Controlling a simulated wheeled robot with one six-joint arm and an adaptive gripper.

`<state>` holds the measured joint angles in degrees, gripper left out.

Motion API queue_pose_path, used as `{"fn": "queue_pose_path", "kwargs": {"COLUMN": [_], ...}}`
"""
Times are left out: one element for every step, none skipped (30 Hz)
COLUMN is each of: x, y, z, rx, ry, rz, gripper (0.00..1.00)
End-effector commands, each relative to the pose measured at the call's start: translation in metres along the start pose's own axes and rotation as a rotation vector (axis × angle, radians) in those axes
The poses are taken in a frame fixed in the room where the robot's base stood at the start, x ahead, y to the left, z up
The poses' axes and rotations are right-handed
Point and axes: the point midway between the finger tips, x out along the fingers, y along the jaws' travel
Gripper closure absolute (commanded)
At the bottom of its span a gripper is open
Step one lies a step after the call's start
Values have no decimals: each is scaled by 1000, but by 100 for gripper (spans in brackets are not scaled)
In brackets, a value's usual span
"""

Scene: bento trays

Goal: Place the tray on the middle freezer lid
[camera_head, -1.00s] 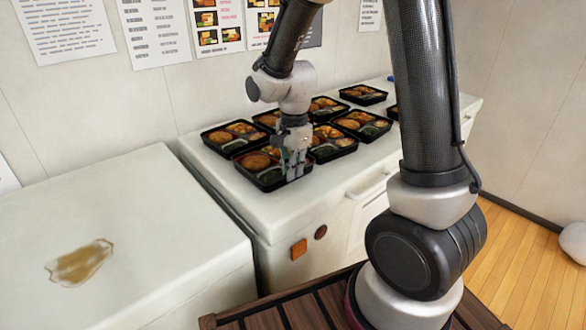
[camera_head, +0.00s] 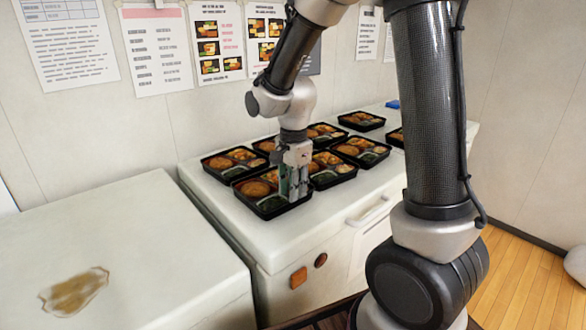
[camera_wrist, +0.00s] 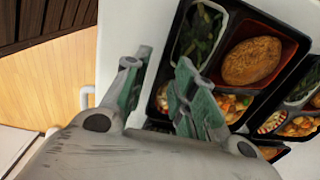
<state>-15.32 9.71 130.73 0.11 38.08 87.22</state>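The front bento tray (camera_head: 262,215) is black, with an orange-brown patty and greens. It sits flat at the near left of a white freezer lid (camera_head: 226,205) among several similar trays. My gripper (camera_head: 292,192) is at this tray's right side, pointing down. In the wrist view my gripper (camera_wrist: 156,88) has its fingers apart, one outside the tray wall and one over its inside. The tray (camera_wrist: 285,31) shows there with its patty and greens. Contact between fingers and wall cannot be told. A second white lid (camera_head: 130,230) stands at the left; which lid is the middle one is unclear.
The left lid holds only a brown stain (camera_head: 75,292), so it has free room. Other trays (camera_head: 361,120) stand close behind and right of the front one. A blue item (camera_head: 392,104) lies at the back. The wall with posters (camera_head: 220,40) is behind the freezers.

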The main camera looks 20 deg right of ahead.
Motion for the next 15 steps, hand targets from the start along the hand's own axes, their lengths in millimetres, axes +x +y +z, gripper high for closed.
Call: {"fn": "queue_pose_path", "kwargs": {"x": [-13, -20, -30, -37, -43, -52, -58, -63, -70, -74, -78, -82, -85, -87, -92], "y": [-2, -2, -1, -2, -1, -1, -1, -1, -1, -1, -1, 0, -1, 0, 2], "z": [0, 0, 0, 0, 0, 0, 0, 0, 0, 0, 0, 0, 0, 0, -1], "rx": [0, 0, 0, 0, 0, 0, 0, 0, 0, 0, 0, 0, 0, -2, -11], "ry": [0, 0, 0, 0, 0, 0, 0, 0, 0, 0, 0, 0, 0, 0, 0], "rz": [-7, -7, -6, -7, -7, -6, -6, -5, -4, -4, -4, -2, -3, -3, -6], "gripper": [73, 73, 73, 73, 73, 73, 73, 73, 73, 73, 73, 73, 73, 73, 73]}}
